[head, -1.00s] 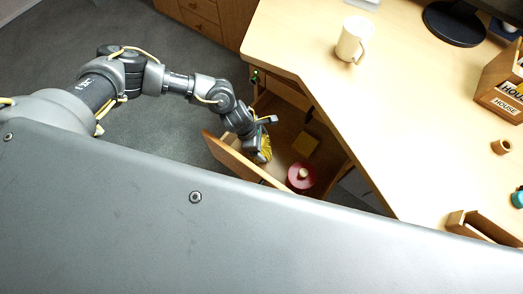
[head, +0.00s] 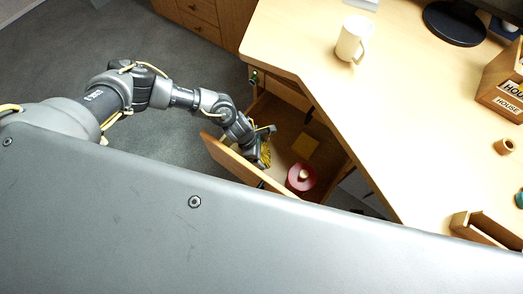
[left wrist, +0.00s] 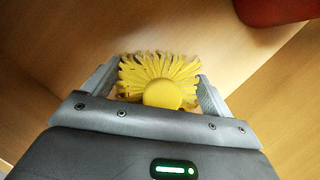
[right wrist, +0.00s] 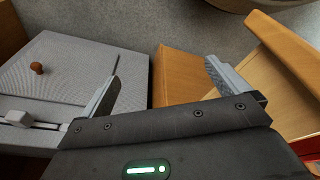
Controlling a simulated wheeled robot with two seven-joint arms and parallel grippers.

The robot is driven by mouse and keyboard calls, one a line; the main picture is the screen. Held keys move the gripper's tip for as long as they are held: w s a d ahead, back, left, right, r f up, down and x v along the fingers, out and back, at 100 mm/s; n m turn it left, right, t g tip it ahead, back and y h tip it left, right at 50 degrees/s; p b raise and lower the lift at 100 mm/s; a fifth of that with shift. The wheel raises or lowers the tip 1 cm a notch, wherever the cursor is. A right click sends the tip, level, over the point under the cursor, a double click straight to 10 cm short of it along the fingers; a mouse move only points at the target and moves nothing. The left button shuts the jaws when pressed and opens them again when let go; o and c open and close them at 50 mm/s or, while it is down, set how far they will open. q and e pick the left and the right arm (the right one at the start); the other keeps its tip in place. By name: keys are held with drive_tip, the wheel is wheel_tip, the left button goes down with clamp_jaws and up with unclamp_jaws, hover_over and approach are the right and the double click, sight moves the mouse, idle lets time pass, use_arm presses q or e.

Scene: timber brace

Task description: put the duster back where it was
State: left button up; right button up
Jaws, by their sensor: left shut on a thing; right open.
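The yellow duster (left wrist: 160,72) has a fringed head and a round yellow middle. My left gripper (head: 260,150) is shut on it, with a finger on each side in the left wrist view. The duster also shows in the head view (head: 266,156), partly hidden by the gripper. It is inside the open wooden drawer (head: 235,160), near the drawer's front panel. I cannot tell whether it touches the drawer floor. My right gripper (right wrist: 162,74) is open and empty, apart from the drawer.
A red round thing with a pale knob (head: 301,177) and a flat yellow square (head: 305,145) are in the drawer. A cream mug (head: 351,40) and a wooden box (head: 500,85) stand on the desk (head: 400,120). A grey box with a brown knob (right wrist: 70,75) shows in the right wrist view.

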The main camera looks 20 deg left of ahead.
use_arm(q)
drive_tip(key=o, duration=0.8)
use_arm(e)
drive_tip(key=shift+r, duration=0.3)
drive_tip(key=shift+r, duration=0.1)
use_arm(q)
drive_tip(key=shift+a+r+p, duration=0.1)
drive_tip(key=shift+r+p, duration=0.2)
drive_tip(key=shift+r, duration=0.1)
drive_tip(key=v, duration=0.6)
drive_tip(key=shift+r+p, duration=0.15)
drive_tip(key=shift+p, duration=0.25)
drive_tip(key=shift+a+r, duration=0.2)
drive_tip(key=shift+r, duration=0.1)
use_arm(e)
drive_tip(key=f, duration=0.3)
drive_tip(key=shift+s+f, duration=0.1)
drive_tip(key=shift+s, duration=0.15)
drive_tip(key=shift+w, duration=0.15)
